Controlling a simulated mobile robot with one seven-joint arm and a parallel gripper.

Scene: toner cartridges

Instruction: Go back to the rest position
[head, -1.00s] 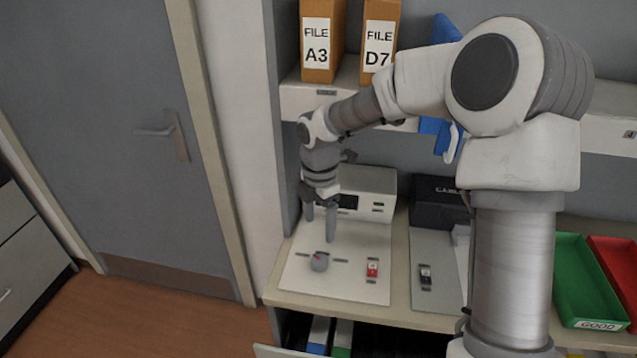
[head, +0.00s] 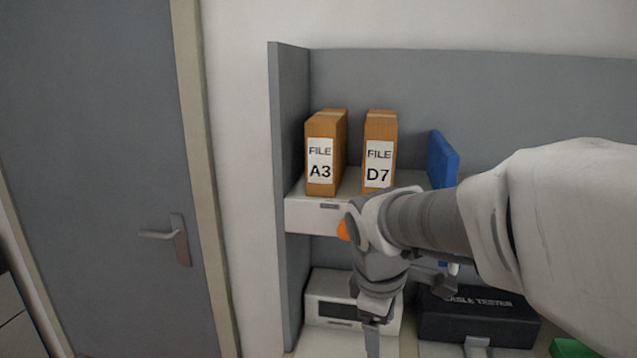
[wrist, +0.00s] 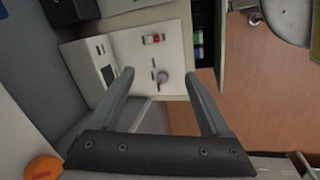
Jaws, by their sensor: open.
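My gripper (wrist: 158,85) is open in the wrist view, with nothing between its two fingers. It hangs in the air above the desk.
File boxes A3 (head: 322,155) and D7 (head: 379,152) stand on the shelf (head: 300,213) behind my arm. A black cable tester box (head: 470,318) is at right. A grey door (head: 95,150) is at left. An orange round thing (wrist: 43,168) is near my gripper.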

